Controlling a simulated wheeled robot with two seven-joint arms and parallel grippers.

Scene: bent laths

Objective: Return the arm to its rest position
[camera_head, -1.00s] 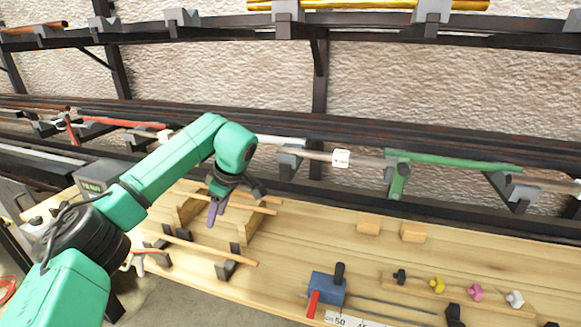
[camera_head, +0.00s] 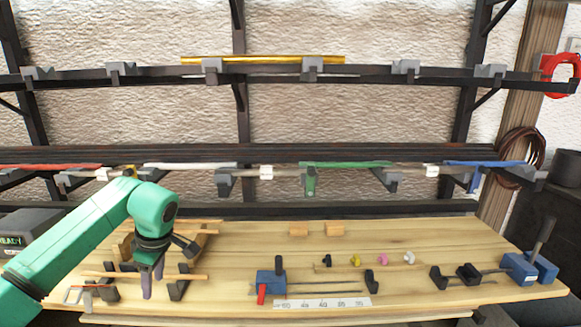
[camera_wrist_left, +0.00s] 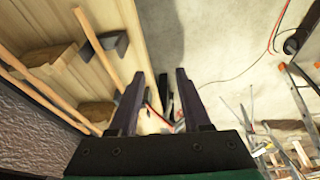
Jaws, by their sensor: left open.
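My green left arm comes in from the left in the head view, bent at the elbow over the left end of the wooden bench (camera_head: 222,290). My left gripper (camera_head: 152,282) points down there, with its dark purple fingers near a thin wooden lath (camera_head: 190,277). In the left wrist view the two fingers of the gripper (camera_wrist_left: 158,88) stand apart with nothing between them. Laths (camera_wrist_left: 94,38) on blocks lie to the left of the fingers there. I cannot tell whether the gripper touches a lath in the head view. My right gripper is not in view.
A blue clamp tool (camera_head: 270,283) with a red handle stands mid-bench, beside a white ruler strip (camera_head: 335,303). Coloured knobs (camera_head: 383,260) sit behind. A blue bending tool (camera_head: 522,268) is at the right. Racks with bars (camera_head: 350,165) span the wall. The bench's middle back is fairly clear.

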